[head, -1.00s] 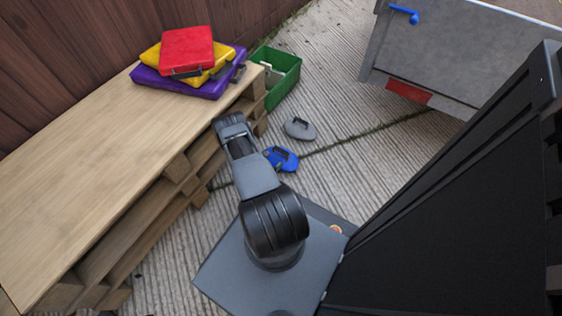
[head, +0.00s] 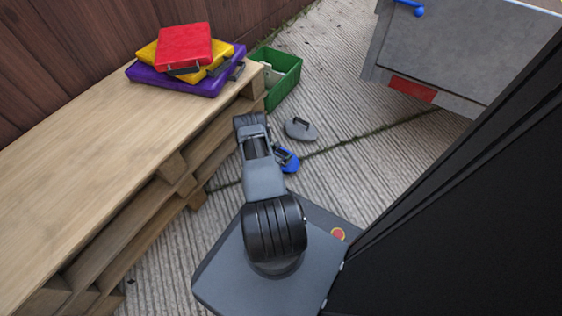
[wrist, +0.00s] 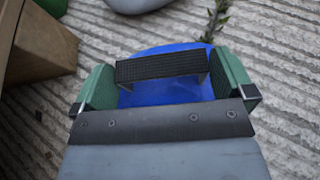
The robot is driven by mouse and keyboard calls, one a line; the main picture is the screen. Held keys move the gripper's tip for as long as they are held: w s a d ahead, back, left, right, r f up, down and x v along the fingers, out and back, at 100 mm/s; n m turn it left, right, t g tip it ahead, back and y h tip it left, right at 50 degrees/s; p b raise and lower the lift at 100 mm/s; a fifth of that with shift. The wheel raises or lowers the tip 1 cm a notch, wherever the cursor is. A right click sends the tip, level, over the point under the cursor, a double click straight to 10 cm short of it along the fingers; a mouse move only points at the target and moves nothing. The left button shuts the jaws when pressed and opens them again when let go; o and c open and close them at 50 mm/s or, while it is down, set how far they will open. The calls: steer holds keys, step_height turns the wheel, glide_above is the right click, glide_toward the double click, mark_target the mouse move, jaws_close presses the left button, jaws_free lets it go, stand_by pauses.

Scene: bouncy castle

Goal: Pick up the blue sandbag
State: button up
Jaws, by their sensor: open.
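The blue sandbag (head: 288,161) lies on the ribbed concrete ground beside the pallet bench, partly hidden by my arm in the head view. In the wrist view the blue sandbag (wrist: 165,92) lies ahead of my gripper, with its dark strap handle (wrist: 162,66) running across between the fingers. My gripper (wrist: 168,88) is open, with one green-padded finger on each side of the handle. I cannot tell whether either finger touches it. In the head view the gripper's end is hidden behind my arm.
A grey sandbag (head: 301,129) lies just beyond the blue one. A green crate (head: 283,80) stands at the end of the pallet bench (head: 95,145). Red, yellow and purple bags (head: 185,55) are stacked on the bench. A grey metal trailer (head: 455,50) stands at the back right.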

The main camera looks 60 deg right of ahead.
steer(key=shift+c, duration=0.5)
steer(key=c, duration=1.3)
steer(key=shift+w+r, duration=0.1)
steer(key=shift+r, duration=0.05)
steer(key=shift+c, duration=0.4)
